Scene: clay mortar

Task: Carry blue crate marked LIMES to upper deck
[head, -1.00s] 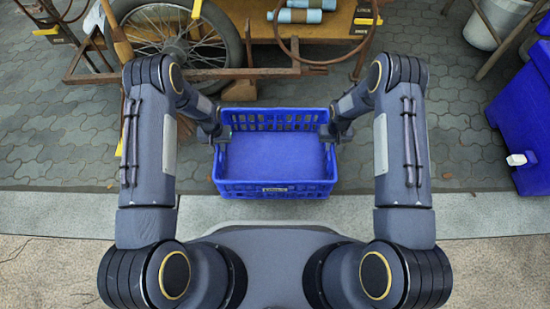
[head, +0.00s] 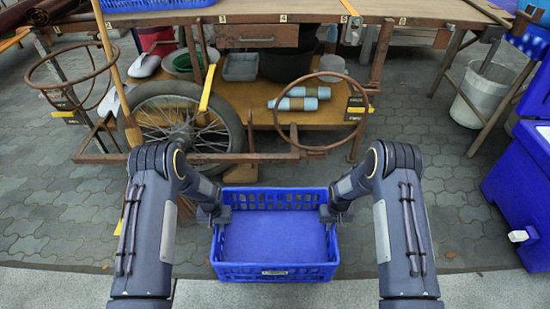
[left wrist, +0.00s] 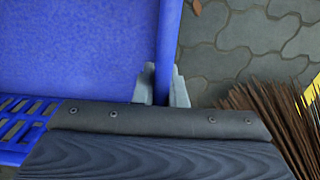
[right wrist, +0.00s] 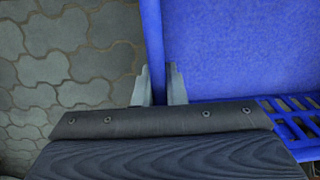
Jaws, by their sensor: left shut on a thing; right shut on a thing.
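The blue crate (head: 275,240) hangs in front of me between my two arms, open side up; its inside looks empty. A small label (head: 274,272) is on its near wall, too small to read. My left gripper (head: 223,213) is shut on the crate's left side wall, with one finger on each side of it in the left wrist view (left wrist: 161,88). My right gripper (head: 328,213) is shut on the right side wall, likewise in the right wrist view (right wrist: 160,88). The wooden upper deck (head: 240,12), with numbered tags along its edge, lies beyond.
Another blue crate (head: 155,5) stands on the upper deck at the left. A lower shelf (head: 240,108) holds blue rolls (head: 300,98) and tubs. A spoked wheel (head: 185,125) and a hoop (head: 320,112) stand before it. A blue bin (head: 515,190) is at the right.

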